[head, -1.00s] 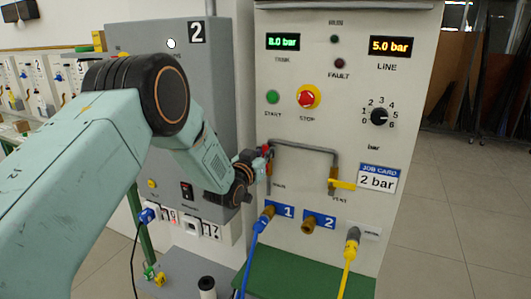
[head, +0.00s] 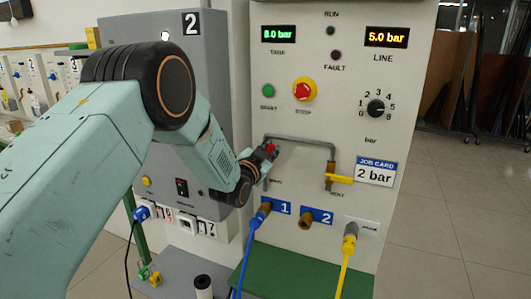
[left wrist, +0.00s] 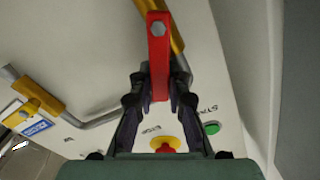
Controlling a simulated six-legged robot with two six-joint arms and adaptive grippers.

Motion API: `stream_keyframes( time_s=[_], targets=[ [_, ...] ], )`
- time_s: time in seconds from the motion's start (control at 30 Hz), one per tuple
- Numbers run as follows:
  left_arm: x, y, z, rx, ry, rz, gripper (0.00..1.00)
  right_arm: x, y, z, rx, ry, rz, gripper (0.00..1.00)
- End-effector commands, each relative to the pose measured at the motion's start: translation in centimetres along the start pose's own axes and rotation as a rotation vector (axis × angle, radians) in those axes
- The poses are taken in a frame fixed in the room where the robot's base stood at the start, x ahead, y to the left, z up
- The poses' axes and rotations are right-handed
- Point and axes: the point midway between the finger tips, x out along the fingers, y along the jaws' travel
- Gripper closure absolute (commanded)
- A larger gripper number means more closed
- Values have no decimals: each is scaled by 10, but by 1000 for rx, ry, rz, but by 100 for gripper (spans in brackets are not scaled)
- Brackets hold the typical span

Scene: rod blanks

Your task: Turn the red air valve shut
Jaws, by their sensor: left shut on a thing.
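The red valve handle (left wrist: 158,50) stands out in front of a brass valve body (left wrist: 177,32) on the pipe in the left wrist view. It is close to in line with this body, at a small angle. My left gripper (left wrist: 159,92) is shut on the handle's free end, one finger on each side. In the head view the handle (head: 271,149) shows as a small red piece at the tip of my left gripper (head: 266,154), at the left end of the grey pipe. My arm and gripper hide most of that valve. My right gripper is not in view.
A yellow vent handle (head: 341,179) sits at the pipe's right end. Above the grey pipe (head: 305,138) are a red stop button (head: 303,91) and a green start button (head: 268,90). A blue hose (head: 248,245) and a yellow hose (head: 346,262) hang below.

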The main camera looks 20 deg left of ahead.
Motion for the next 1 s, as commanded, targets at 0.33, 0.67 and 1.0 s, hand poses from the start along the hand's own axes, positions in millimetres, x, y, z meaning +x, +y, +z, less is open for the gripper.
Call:
stream_keyframes(
  time_s=[0.33, 0.67, 1.0],
  targets=[
    [0, 20, 5, 329, 1, 1, 100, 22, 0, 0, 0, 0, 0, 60],
    [0, 34, 13, 641, 1, 1, 100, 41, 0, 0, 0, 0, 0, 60],
    [0, 44, 23, 915, 1, 1, 100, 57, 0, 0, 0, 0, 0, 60]
  ],
)
